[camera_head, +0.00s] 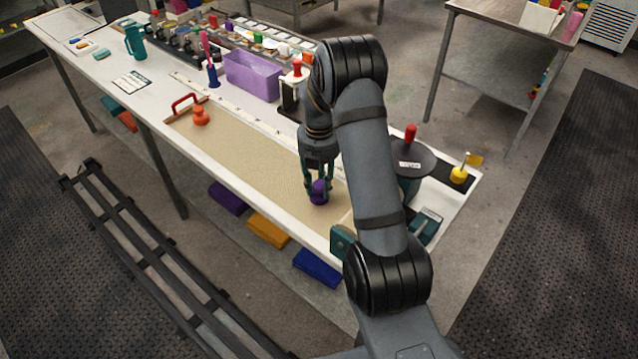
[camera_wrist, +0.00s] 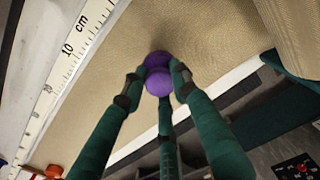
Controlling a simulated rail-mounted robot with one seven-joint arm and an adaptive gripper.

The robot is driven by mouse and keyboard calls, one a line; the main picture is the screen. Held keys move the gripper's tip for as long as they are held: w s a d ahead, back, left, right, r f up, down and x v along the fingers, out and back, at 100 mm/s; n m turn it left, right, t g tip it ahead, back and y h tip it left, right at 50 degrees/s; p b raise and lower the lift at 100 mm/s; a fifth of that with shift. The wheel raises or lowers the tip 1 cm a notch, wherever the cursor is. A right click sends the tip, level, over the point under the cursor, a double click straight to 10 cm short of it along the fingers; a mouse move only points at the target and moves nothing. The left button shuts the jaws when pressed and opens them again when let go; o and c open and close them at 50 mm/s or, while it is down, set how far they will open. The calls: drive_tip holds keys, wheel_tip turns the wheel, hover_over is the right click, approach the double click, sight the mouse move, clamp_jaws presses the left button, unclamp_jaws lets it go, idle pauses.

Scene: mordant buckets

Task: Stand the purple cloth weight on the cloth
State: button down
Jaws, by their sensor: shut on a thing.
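The purple cloth weight (camera_head: 319,193) is at the near right part of the beige cloth (camera_head: 255,160), which lies along the white table. My gripper (camera_head: 319,178) points down with its green fingers closed around the weight's upper part. In the wrist view the fingers (camera_wrist: 157,80) surround the purple weight (camera_wrist: 160,82), and its lower part is over the cloth (camera_wrist: 200,30). The weight looks upright and touching or very close to the cloth; I cannot tell whether its full base bears on it.
An orange weight (camera_head: 200,116) stands at the cloth's far left end by a red handle (camera_head: 184,102). A ruler (camera_head: 225,98) runs along the cloth's back edge. A purple bin (camera_head: 252,77) stands behind it. A dark round-topped bucket (camera_head: 408,160) is right of my arm.

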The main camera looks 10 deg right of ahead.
sight(319, 184)
drive_tip(key=shift+f, duration=0.1)
drive_tip(key=c, duration=1.4)
unclamp_jaws()
drive_tip(key=shift+o, duration=0.2)
wheel_tip(319, 184, up, 12)
